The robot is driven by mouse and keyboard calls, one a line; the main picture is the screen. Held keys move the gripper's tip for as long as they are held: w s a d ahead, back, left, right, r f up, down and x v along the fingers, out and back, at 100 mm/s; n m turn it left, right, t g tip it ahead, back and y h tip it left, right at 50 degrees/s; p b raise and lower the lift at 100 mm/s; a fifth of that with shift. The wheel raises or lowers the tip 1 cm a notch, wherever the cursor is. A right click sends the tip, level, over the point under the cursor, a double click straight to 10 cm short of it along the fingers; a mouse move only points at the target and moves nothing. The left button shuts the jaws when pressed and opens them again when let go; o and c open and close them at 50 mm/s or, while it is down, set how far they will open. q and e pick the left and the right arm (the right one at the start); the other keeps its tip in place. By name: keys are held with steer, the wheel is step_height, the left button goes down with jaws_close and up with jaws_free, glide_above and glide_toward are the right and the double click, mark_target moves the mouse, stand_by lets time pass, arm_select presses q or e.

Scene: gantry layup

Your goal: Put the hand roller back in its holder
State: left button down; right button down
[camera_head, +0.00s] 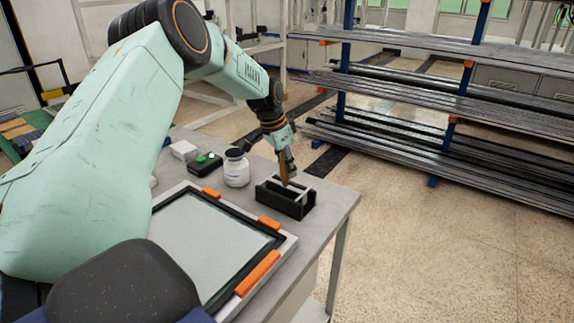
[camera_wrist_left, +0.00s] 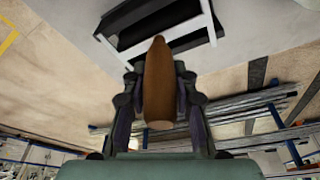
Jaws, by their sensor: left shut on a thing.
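The hand roller (camera_head: 287,166) shows as a brown wooden handle pointing down from my left gripper (camera_head: 281,142). My left gripper is shut on the handle; in the left wrist view the handle (camera_wrist_left: 159,80) lies between the two fingers. The black holder (camera_head: 278,203) stands near the table's right corner, directly below the handle. A pale metal frame (camera_wrist_left: 209,22) shows at the holder in the left wrist view. The handle's lower end meets the holder's outline in the head view; I cannot tell whether the roller is fully seated. My right gripper is not in view.
A framed panel with orange clamps (camera_head: 257,272) lies in front. The grey table (camera_head: 335,203) ends just right of the holder. A rack (camera_head: 432,180) of bars stands beyond.

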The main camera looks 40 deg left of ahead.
arm_select(q)
steer(key=shift+w+f, duration=0.1)
steer(key=shift+f, duration=0.2)
steer(key=c, duration=1)
jaws_free()
steer(key=shift+r, duration=0.35)
steer(key=v, duration=1.1)
steer(key=shift+s+a+r, duration=0.1)
steer(key=shift+s+r, duration=0.05)
steer(key=shift+s, duration=0.1)
